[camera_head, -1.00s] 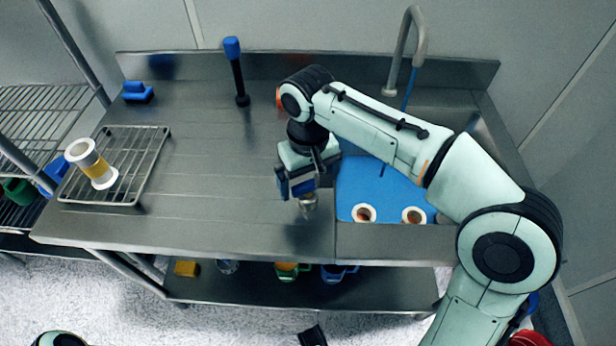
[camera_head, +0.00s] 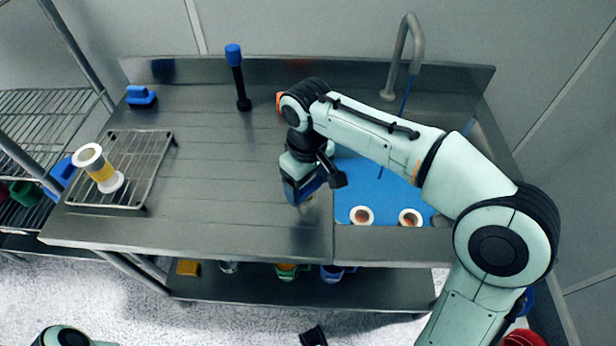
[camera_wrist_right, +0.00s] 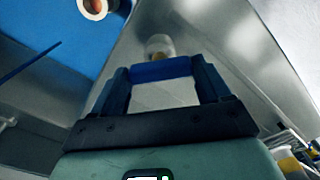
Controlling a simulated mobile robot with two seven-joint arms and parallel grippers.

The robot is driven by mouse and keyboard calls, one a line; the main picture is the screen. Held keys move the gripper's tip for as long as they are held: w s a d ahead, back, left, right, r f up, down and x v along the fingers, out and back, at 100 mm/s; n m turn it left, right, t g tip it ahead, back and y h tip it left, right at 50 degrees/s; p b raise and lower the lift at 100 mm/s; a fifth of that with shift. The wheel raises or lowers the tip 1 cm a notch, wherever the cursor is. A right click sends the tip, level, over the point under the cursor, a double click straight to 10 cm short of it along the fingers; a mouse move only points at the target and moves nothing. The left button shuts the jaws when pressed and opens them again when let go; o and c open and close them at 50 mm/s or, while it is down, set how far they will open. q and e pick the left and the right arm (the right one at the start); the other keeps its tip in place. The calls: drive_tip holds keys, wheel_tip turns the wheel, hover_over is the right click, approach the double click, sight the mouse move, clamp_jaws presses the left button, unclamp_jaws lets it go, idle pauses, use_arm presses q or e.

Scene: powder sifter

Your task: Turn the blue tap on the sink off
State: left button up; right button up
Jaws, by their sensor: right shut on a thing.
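My right gripper (camera_head: 318,188) is over the counter at the left edge of the sink. A pale metallic rounded piece (camera_wrist_right: 160,45) shows just beyond the bar, and also under the gripper in the head view (camera_head: 305,204). The grey curved spout (camera_head: 400,52) stands behind the sink, with a thin blue line (camera_head: 406,97) below it.
The blue sink bottom (camera_head: 372,182) holds two white-rimmed round pieces (camera_head: 362,215) near its front. A wire rack (camera_head: 150,165) with a tilted white-and-yellow piece (camera_head: 100,170) lies at the left. A blue-topped black upright tool (camera_head: 238,78) and a blue block (camera_head: 140,97) stand at the back.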

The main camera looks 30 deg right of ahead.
sight(307, 188)
drive_tip(key=n+p, duration=0.2)
drive_tip(key=n, duration=0.1)
drive_tip(key=shift+r+n, duration=0.15)
drive_tip(key=shift+n, duration=0.25)
drive_tip(key=n+p, duration=0.2)
drive_tip(key=n, duration=0.2)
drive_tip(key=shift+n, duration=0.4)
drive_tip(key=shift+p, duration=0.3)
drive_tip(key=o, duration=1)
wheel_tip(307, 188, up, 13)
drive_tip(key=p, duration=0.2)
drive_tip(key=shift+r+p, duration=0.1)
drive_tip(key=shift+p, duration=0.25)
